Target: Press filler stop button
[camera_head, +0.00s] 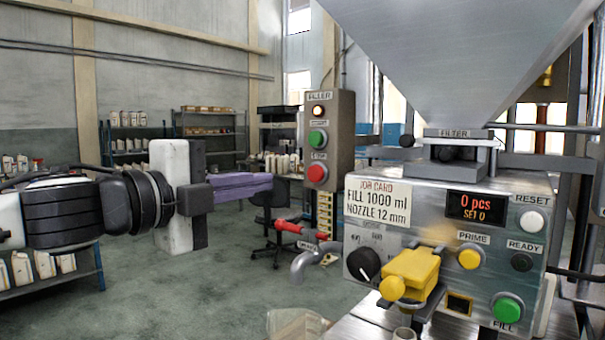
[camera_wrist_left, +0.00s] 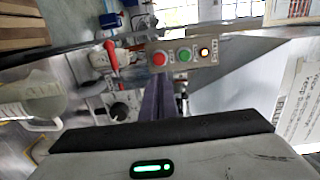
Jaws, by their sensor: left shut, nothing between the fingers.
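The grey filler control box (camera_head: 342,130) stands upright in the middle of the head view. It carries a lit lamp (camera_head: 318,110), a green button (camera_head: 317,138) and, lowest, the red stop button (camera_head: 317,173). My left gripper (camera_head: 262,185) has its purple fingers shut and empty. It points right, a little left of the box in the picture and near the red button's height; it looks apart from the button. In the left wrist view the box appears sideways, with the red button (camera_wrist_left: 159,59) beyond the fingers (camera_wrist_left: 157,97). My right gripper is not in view.
The filling machine (camera_head: 450,212) with its steel hopper (camera_head: 460,60) stands at right. A red-handled valve (camera_head: 300,231) and bent pipe (camera_head: 305,262) lie below the box. A black chair (camera_head: 272,222) and shelves stand behind.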

